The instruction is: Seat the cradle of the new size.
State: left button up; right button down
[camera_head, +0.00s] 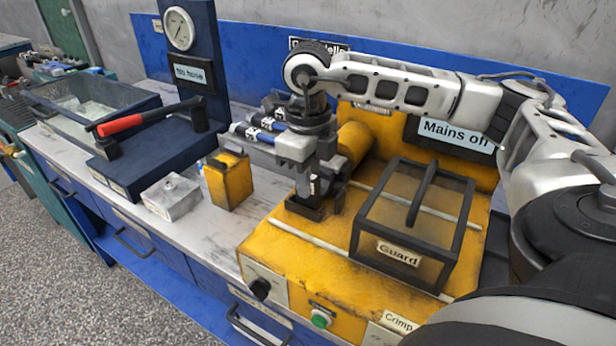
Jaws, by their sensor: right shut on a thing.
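My right gripper (308,192) points down over the left part of the yellow crimp machine (275,240). It is shut on a small dark block, seemingly the cradle (303,209), low at the machine's top. The gripper hides much of the block, and I cannot tell whether it is fully seated. A small pale label shows between the fingers, too small to read. My left gripper is not in view.
The dark-framed clear guard box (403,259) stands just right of the gripper. A yellow block (229,182) and a grey box (171,197) sit on the bench to the left. A red-handled lever press (160,150) stands farther left. A sign (456,134) reads "Mains off".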

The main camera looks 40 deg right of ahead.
jog(key=shift+f+b, duration=0.7)
jog(key=shift+f, duration=0.1)
jog(key=c, duration=1.3)
grip_release()
jog(key=shift+f, duration=0.1)
